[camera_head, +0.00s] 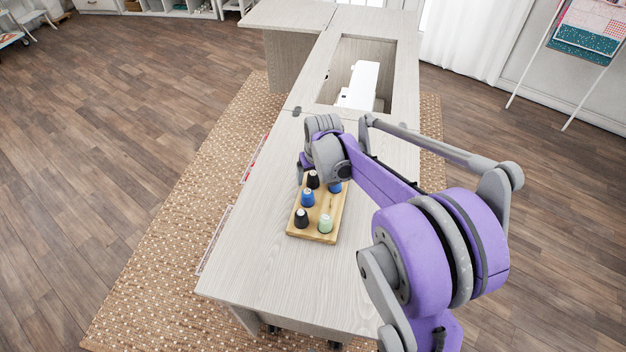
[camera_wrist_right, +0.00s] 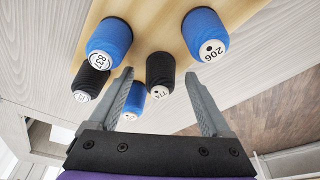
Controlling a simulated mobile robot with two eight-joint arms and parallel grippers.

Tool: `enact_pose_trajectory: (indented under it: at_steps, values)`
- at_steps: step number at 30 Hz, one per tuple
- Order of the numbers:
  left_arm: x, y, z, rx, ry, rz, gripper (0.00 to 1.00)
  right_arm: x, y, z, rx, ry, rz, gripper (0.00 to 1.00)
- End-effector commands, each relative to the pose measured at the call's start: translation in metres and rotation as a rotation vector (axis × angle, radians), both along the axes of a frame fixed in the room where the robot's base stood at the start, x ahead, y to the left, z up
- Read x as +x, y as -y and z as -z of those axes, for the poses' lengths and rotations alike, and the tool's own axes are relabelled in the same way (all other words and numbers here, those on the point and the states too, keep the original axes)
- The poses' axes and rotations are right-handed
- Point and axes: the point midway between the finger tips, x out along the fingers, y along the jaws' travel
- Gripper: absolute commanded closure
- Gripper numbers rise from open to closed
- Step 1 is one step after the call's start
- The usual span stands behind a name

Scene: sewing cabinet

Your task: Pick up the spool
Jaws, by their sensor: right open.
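Several thread spools stand on a wooden spool board (camera_head: 333,212). In the head view a black spool (camera_head: 313,180), a blue spool (camera_head: 308,198), another black spool (camera_head: 301,218), a pale green spool (camera_head: 326,224) and a partly hidden blue spool (camera_head: 335,187) show. My right gripper (camera_head: 302,168) is at the board's far end, partly hidden by its wrist. In the wrist view the right gripper (camera_wrist_right: 159,73) is open. A black spool (camera_wrist_right: 160,72) appears between its fingertips; I cannot tell the depth gap. Blue spools (camera_wrist_right: 108,40) (camera_wrist_right: 205,32) lie to either side. My left gripper is not in view.
The board rests on a pale wood sewing cabinet (camera_head: 270,262). Its top is bare in front of the board. A recessed opening with a white sewing machine (camera_head: 362,85) lies farther back. My right arm reaches across the cabinet's right side.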

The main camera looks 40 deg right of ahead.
Motion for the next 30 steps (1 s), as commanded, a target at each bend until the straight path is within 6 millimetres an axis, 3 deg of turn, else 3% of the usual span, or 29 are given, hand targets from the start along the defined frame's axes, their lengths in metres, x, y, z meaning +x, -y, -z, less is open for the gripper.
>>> enact_pose_trajectory:
  at_steps: [6, 18, 20, 30]
  values:
    - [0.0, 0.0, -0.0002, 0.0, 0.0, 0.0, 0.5, 0.0001, 0.0, 0.0002, 0.0, 0.0, 0.0, 0.2]
    - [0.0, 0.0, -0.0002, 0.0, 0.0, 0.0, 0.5, 0.0, 0.0, 0.0, 0.0, 0.0, 0.0, 0.92]
    - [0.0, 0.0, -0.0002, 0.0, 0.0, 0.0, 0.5, 0.0, 0.0, -0.0001, 0.0, 0.0, 0.001, 1.0]
    - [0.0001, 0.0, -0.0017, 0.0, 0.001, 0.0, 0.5, 0.0001, 0.0001, -0.0078, 0.0, 0.0, 0.001, 1.0]
